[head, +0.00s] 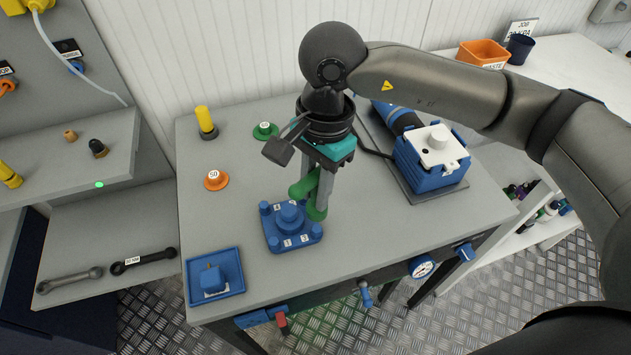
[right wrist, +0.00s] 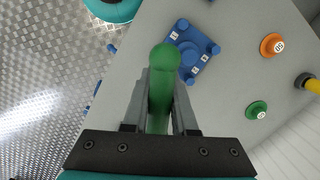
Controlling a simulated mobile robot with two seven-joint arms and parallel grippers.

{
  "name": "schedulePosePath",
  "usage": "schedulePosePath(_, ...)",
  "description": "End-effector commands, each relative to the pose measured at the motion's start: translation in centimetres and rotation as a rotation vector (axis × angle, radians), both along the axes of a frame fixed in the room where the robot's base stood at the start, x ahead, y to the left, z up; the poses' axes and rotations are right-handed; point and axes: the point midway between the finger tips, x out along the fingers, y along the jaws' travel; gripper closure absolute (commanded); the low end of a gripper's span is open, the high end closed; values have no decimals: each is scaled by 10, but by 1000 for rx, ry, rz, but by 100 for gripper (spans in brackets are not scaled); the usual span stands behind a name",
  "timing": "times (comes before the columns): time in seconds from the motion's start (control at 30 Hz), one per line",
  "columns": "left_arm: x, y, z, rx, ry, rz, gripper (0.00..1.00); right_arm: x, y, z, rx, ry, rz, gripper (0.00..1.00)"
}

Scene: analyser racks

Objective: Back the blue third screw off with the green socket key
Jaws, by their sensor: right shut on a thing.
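A blue block (head: 290,225) with a round centre boss, blue corner screws and small white number tags stands on the grey bench; it also shows in the right wrist view (right wrist: 204,64). The tags are too small to tell surely which screw is the third. My right gripper (head: 318,188) is above the block's far right corner, shut on the green socket key (head: 316,211). In the right wrist view the key (right wrist: 161,85) lies between the jaws, and its rounded end covers one block corner. I cannot tell whether the key touches a screw. My left gripper is not in view.
A blue tray (head: 239,289) with a blue cube-like part is at front left. An orange disc (head: 216,180), a green disc (head: 265,131) and a yellow-topped peg (head: 205,121) stand behind. A blue pump unit (head: 431,158) is at right. Wrenches (head: 144,261) lie on the left shelf.

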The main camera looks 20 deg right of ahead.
Motion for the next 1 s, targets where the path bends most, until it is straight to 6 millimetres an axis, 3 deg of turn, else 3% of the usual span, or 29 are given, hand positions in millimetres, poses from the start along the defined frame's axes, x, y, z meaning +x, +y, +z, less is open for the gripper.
schedulePosePath(0.1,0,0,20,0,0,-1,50,-1,0,5,-1,3,-134,100)
schedulePosePath(0.6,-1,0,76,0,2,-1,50,1,1,5,0,4,-756,100)
schedulePosePath(0.9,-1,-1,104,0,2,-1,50,3,0,4,-1,3,-1131,100)
schedulePosePath(1.0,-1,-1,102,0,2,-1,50,4,0,1,1,0,-1243,100)
